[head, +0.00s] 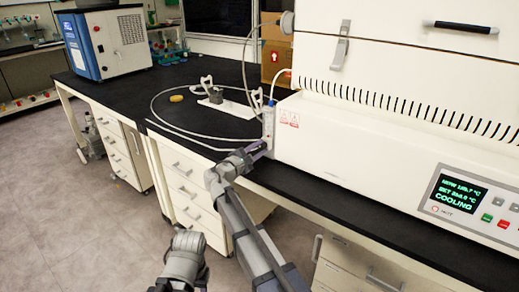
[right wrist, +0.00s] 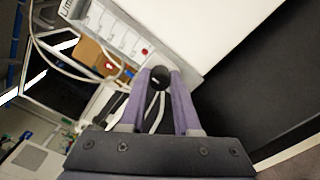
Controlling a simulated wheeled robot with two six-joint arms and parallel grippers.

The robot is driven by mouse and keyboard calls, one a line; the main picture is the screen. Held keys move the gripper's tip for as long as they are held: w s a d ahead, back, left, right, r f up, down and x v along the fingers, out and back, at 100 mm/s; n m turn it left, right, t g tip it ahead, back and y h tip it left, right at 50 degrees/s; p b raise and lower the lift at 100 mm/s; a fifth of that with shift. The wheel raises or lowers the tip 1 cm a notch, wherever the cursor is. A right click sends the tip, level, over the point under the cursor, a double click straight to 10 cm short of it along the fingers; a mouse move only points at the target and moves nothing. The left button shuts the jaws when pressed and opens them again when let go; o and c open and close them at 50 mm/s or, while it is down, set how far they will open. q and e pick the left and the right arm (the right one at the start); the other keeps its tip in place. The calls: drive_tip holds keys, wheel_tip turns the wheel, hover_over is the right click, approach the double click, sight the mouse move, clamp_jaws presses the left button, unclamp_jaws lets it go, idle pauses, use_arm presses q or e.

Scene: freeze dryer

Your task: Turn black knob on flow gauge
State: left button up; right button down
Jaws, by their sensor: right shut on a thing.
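The flow gauge (head: 268,124) is a narrow, pale upright block at the left end of the white freeze dryer in the head view. In the right wrist view its scaled face (right wrist: 118,35) shows at the top, with a small red spot on it. The round black knob (right wrist: 160,77) sits between the tips of my right gripper's purple fingers (right wrist: 161,80), which are shut on it. In the head view my right gripper (head: 260,148) is at the lower part of the gauge and hides the knob.
The white freeze dryer (head: 350,148) fills the right, with a display (head: 461,194) reading COOLING. A thin hose (head: 152,105) loops over the black bench. A yellow object (head: 176,98) and small clamp-like parts lie behind. A blue-and-white machine (head: 105,42) stands far left.

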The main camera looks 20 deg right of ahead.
idle(0.3)
drive_tip(key=c, duration=0.6)
unclamp_jaws()
drive_tip(key=v, duration=0.7)
drive_tip(key=shift+s+a, duration=0.25)
drive_tip(key=shift+a, duration=0.1)
